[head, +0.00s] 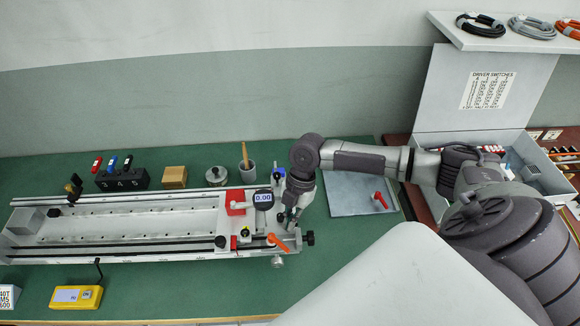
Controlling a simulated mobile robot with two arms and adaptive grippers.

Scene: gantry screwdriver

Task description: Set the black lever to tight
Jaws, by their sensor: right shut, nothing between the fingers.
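A long grey rail fixture (130,221) lies on the green bench. A thin black lever (98,266) stands up at its front rail, left of the middle; a small black part (75,185) also rises at the back rail. I cannot read tight or loose marks at either. My right gripper (290,219) points down, shut and empty, at the fixture's right end, beside the round digital dial (263,199) and above the orange lever (278,243). It is far to the right of both black parts. My left gripper is out of view.
A yellow box (76,297) lies in front of the fixture. Behind it stand a black holder (122,180), a wooden block (175,177) and a grey cup (247,172). A grey plate with a red lever (380,199) lies right of the gripper.

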